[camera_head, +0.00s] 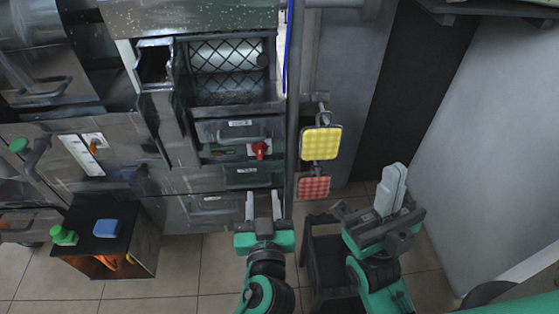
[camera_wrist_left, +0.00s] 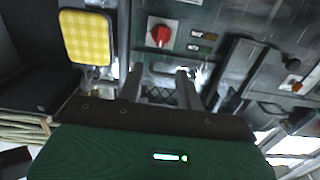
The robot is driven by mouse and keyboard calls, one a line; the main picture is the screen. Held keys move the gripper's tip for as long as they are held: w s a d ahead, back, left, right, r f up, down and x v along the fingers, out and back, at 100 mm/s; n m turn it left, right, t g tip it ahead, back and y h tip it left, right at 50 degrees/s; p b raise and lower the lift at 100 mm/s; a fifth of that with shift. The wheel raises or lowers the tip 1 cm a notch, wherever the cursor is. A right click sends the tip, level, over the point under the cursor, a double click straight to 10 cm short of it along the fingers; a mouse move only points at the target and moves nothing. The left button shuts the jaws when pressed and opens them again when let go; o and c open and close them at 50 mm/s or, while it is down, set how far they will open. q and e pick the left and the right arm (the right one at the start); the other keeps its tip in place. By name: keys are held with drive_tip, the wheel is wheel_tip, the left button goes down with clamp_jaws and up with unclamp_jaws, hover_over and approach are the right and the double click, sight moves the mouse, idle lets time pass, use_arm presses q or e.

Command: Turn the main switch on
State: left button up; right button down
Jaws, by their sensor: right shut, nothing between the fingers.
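A red rotary knob (camera_head: 259,149) on a small pale plate sits on the front of the grey machine; no label names it the main switch. It also shows in the left wrist view (camera_wrist_left: 160,34), above the fingertips. My left gripper (camera_head: 262,205) is open and empty, its two fingers apart, below the knob in the head view and not touching it. Its fingers also show in the left wrist view (camera_wrist_left: 160,84), with a panel handle seen between them. My right gripper (camera_head: 391,190) is shut and empty at the right, away from the machine.
A yellow pad (camera_head: 321,143) and a red pad (camera_head: 314,187) hang right of the knob beside a vertical pipe. An orange switch (camera_head: 95,146) is on the machine's left. A dark box (camera_head: 133,238) with a blue sponge (camera_head: 106,228) stands at the lower left.

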sight(260, 151)
use_arm(q)
drive_tip(key=w, duration=1.3)
drive_tip(key=shift+w+r+b, duration=0.3)
drive_tip(key=shift+b, duration=0.1)
drive_tip(key=shift+c, duration=0.5)
clamp_jaws()
